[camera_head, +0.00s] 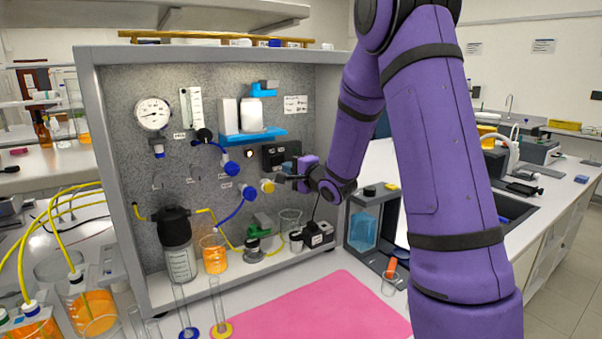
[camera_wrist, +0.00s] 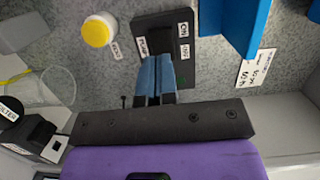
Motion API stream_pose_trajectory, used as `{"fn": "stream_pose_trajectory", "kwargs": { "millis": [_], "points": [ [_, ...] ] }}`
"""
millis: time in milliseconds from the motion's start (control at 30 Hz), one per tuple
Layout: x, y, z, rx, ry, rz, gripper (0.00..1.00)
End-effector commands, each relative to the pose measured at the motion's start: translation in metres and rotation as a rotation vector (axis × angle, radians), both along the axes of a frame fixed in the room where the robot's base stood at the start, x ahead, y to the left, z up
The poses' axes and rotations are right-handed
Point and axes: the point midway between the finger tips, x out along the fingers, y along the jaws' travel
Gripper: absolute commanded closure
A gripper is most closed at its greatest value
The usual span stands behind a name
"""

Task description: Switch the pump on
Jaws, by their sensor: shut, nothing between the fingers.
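The pump switch box (camera_head: 279,154) is a dark unit on the speckled back panel of the rig. In the wrist view the box (camera_wrist: 180,18) carries a PUMP label, an ON label and an OFF label. My gripper (camera_wrist: 155,78) is shut, with its blue fingertips together in front of the box beside the labels. They cover part of the box, and I cannot tell if they touch it. The switch lever is not clearly visible, so its position cannot be told. A small green patch shows at the box beside the fingers. In the head view my gripper (camera_head: 281,178) is at the box's lower edge.
A yellow knob (camera_head: 267,186) sits just left of my gripper; it also shows in the wrist view (camera_wrist: 98,30). A blue shelf (camera_head: 252,136) with a white bottle juts out above. Glassware and a small black device (camera_head: 318,235) stand below. A pink mat (camera_head: 310,308) lies in front.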

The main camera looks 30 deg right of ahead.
Motion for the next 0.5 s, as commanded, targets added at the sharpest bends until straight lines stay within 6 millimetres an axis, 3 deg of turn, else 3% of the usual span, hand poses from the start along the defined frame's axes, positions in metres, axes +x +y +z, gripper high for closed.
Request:
{"fn": "stream_pose_trajectory", "kwargs": {
  "millis": [233, 500],
  "points": [
    [0.036, 0.008, 0.000, -0.001, 0.000, 0.001, 1.00],
    [0.049, 0.009, 0.000, -0.001, -0.001, -0.001, 1.00]
  ]
}}
